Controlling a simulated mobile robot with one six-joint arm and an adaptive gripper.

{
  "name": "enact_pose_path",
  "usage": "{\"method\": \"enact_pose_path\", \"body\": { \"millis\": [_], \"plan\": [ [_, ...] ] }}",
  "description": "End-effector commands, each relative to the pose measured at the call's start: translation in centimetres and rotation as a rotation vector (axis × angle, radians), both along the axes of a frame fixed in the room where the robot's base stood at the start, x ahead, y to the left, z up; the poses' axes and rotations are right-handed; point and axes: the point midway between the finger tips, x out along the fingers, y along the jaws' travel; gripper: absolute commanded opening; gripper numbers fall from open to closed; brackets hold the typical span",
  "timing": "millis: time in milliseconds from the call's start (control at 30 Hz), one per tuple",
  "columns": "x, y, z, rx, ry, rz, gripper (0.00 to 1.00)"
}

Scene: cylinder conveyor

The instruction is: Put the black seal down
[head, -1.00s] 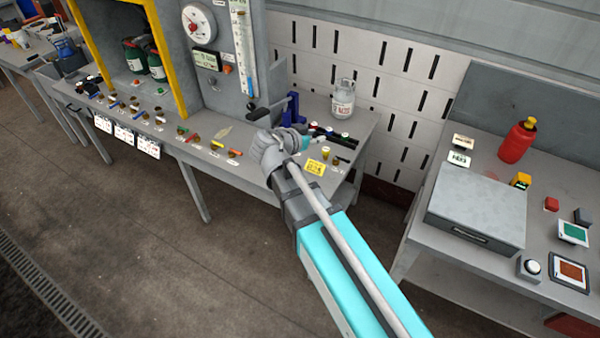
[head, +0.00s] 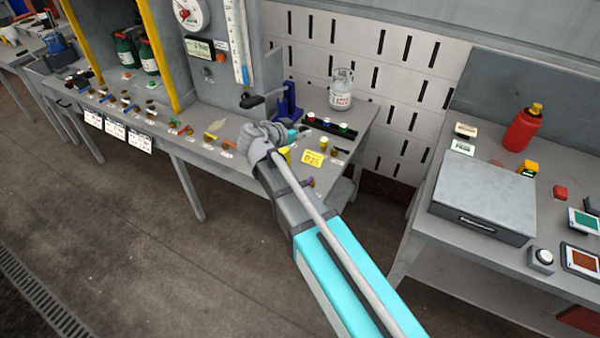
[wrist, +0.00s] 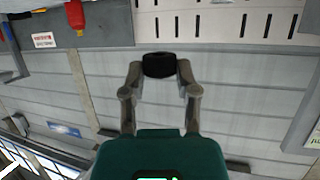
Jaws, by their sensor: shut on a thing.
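The black seal (wrist: 159,65) is a short dark ring held between the two fingertips in the wrist view. My gripper (wrist: 159,68) is shut on it, one finger on each side. In the head view my gripper and the seal are hidden behind my grey wrist, which shows over the front right part of the long grey workbench (head: 185,150). From the head view I cannot tell how far the seal is above the bench top.
Several small fittings line the bench front. A second bench at right holds a grey case (head: 484,195) and a red bottle (head: 523,128).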

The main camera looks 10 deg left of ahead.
Motion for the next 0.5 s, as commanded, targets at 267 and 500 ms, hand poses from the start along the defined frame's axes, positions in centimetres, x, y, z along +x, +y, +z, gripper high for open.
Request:
{"method": "enact_pose_path", "body": {
  "millis": [267,500],
  "plan": [
    [2.7,2.1,-5.6,-0.002,0.001,-0.002,0.21],
    [4.7,3.6,-9.3,-0.004,0.002,-0.005,0.21]
  ]
}}
